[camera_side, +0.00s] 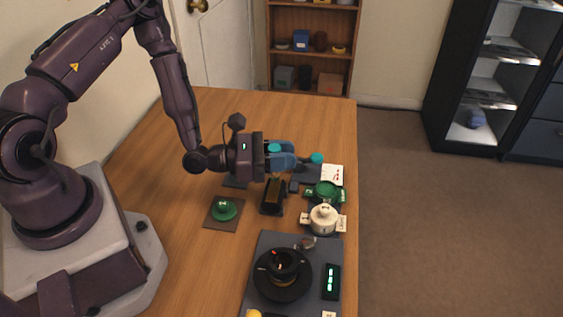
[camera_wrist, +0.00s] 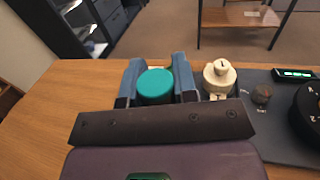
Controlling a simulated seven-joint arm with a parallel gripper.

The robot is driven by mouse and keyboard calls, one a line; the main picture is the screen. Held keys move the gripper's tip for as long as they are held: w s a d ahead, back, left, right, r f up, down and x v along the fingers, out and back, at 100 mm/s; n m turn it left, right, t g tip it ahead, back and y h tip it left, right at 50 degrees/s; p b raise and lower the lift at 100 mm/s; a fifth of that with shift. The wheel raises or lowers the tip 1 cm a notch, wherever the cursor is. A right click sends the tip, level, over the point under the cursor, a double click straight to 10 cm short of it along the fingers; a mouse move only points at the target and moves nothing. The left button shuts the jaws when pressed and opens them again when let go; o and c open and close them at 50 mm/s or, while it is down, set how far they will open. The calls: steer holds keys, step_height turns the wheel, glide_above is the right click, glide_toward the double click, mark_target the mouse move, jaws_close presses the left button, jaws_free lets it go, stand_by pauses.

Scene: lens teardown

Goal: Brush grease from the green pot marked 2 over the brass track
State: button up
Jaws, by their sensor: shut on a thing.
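My gripper (camera_side: 308,162) points to the right in the side view, its blue fingers shut on a teal-topped tool, apparently the brush (camera_side: 317,157). Its round teal top also shows between the fingers in the wrist view (camera_wrist: 156,86); its bristles are hidden. The green pot (camera_side: 327,191) stands uncovered just below and beyond the fingertips; I cannot tell whether the brush touches it. A green lid with a white mark (camera_side: 224,208) lies on a brown mat. The black lens part (camera_side: 283,268) stands on a dark mat, with a brassy band, perhaps the track, low on it.
A cream pot marked 1 (camera_side: 323,219), lidded, stands close beside the green pot and shows in the wrist view (camera_wrist: 219,78). A dark stand (camera_side: 273,196) is below my gripper. A green-lit device (camera_side: 331,282) lies beside the lens. The table's left part is clear.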

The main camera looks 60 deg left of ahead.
step_height(320, 180, up, 7)
steer(key=w+a, duration=0.1)
steer(key=shift+f, duration=0.15)
stand_by(0.6)
steer(key=shift+w+a+f, duration=0.1)
steer(key=shift+f, duration=0.1)
stand_by(0.7)
steer(key=f, duration=0.7)
steer(key=shift+s+d+f, duration=0.25)
steer(key=shift+d+f, duration=0.05)
steer(key=shift+f, duration=0.1)
steer(key=shift+s+d, duration=2.2)
steer(key=shift+w+a, duration=2.45)
steer(key=shift+a, duration=0.05)
step_height(320, 180, up, 8)
